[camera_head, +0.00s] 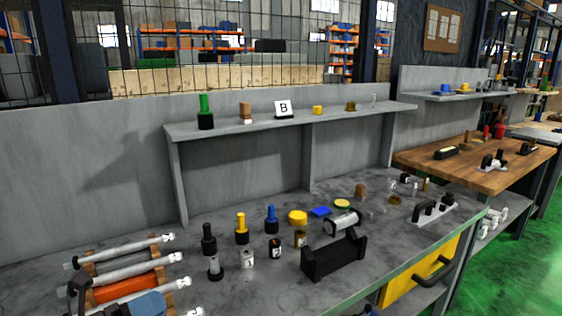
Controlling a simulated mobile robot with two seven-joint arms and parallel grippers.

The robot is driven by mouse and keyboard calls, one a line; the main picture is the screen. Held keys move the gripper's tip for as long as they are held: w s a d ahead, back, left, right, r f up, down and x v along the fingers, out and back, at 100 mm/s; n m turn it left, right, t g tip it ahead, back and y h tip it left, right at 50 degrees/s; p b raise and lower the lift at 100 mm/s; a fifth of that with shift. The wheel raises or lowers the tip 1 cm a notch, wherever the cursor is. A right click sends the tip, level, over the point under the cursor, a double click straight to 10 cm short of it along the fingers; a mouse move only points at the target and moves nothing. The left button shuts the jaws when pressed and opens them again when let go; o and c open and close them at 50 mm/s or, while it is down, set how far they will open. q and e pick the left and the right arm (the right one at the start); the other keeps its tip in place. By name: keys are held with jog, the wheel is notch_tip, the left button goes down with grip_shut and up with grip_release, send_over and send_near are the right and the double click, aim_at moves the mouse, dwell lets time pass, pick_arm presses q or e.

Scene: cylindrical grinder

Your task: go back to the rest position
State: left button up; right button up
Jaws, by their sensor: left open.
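Whether the gripper touches the rack, I cannot tell. My right gripper is not in view.
The grey bench (225,297) bears several bottles, a black holder (334,257) and a yellow-lidded jar (298,217). A shelf (220,132) with a "B" sign (283,109) runs behind. A wooden table (480,176) stands at right, with open green floor (510,270) in front.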

pick_arm(q)
jog(key=s+a+f+n+t+y, duration=0.25)
jog(key=a+f+n+y, duration=0.2)
jog(key=n+y, duration=0.6)
jog(key=s+a+f+n+t+y, duration=0.1)
jog(key=s+a+f+n+y, duration=0.35)
jog(key=n, duration=1.05)
jog(key=s+d+f+n+g, duration=0.1)
jog(key=s+f+n+g, duration=0.45)
jog(key=s, duration=0.35)
jog(key=s+d+f+n+g, duration=0.2)
jog(key=s+f+n+g, duration=0.2)
jog(key=s+f+g, duration=0.4)
jog(key=w+f+t, duration=0.7)
jog(key=t, duration=0.2)
jog(key=shift+w+m+h, duration=0.25)
jog(key=shift+m+h, duration=0.05)
jog(key=shift+m, duration=0.1)
